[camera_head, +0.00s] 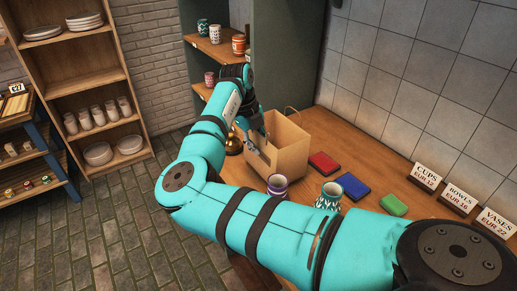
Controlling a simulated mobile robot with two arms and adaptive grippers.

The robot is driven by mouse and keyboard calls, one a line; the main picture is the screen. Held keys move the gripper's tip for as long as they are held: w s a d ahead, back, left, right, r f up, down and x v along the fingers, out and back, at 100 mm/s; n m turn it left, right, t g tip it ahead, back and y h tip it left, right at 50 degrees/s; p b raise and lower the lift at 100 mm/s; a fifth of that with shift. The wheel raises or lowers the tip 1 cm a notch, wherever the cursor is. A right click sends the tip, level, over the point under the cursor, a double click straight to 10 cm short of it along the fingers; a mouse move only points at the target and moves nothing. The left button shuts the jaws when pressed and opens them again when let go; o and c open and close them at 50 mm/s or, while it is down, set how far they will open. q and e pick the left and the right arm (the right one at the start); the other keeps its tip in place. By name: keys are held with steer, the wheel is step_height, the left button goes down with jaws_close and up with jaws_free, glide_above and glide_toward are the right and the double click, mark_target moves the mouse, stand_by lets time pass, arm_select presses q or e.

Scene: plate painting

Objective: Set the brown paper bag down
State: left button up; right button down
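The brown paper bag (289,150) is upright and open at the top, with a handle loop on its far right. It appears at the counter (330,127); I cannot tell whether its base touches the wood. My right arm reaches in from the right and bends down to the bag. My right gripper (256,140) is at the bag's left side, partly hidden by the arm and the bag, so its grip is unclear. My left gripper is not in view.
A purple-and-white cup (278,186) and a patterned cup (329,196) stand in front of the bag. A brass object (233,144) is left of the bag. Price signs (458,198) stand along the wall.

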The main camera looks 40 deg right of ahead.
steer(key=shift+x, duration=1.05)
steer(key=c, duration=1.5)
jaws_free()
steer(key=shift+w+a+f, duration=0.1)
steer(key=shift+w+a, duration=0.05)
steer(key=shift+a, duration=0.05)
steer(key=b+v, duration=0.2)
steer(key=v, duration=1)
